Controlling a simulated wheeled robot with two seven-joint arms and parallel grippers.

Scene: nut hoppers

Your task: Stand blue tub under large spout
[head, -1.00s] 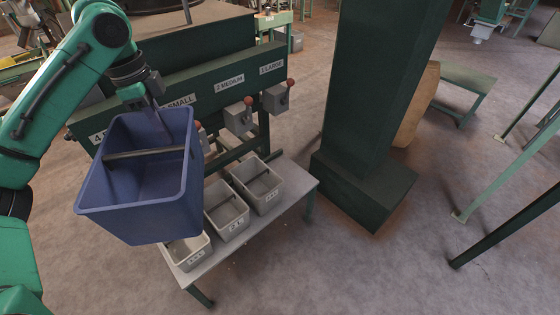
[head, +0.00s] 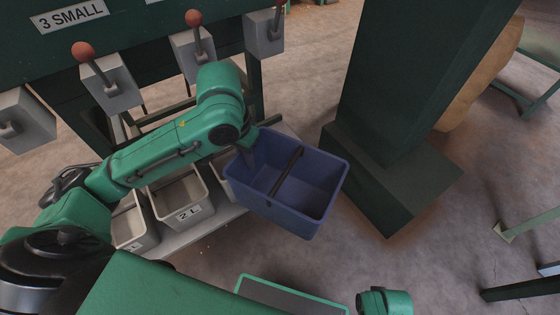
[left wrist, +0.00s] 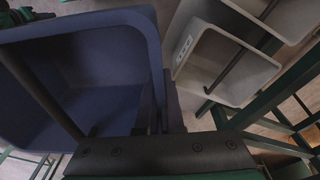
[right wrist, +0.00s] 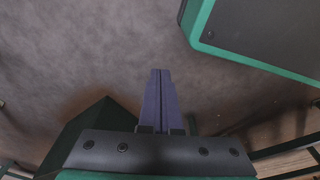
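The blue tub (head: 308,218), an open box with a dark bar across it, hangs almost level in the air at the bench's right end in the head view. My left gripper (head: 247,150) is shut on its left wall; in the left wrist view the blue tub (left wrist: 90,75) fills the left side. The large spout (head: 264,32), a grey box with a red-knobbed lever at the hopper's right end, is above and behind the tub, not directly over it as seen. My right gripper (right wrist: 160,75) has its fingers together, empty, in the right wrist view.
Grey tubs stand on the bench (head: 205,232), one marked 2 L (head: 180,196); another is partly behind the blue tub. The medium spout (head: 193,46) and small spout (head: 110,82) are further left. A dark green pillar (head: 405,90) stands close to the tub's right.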

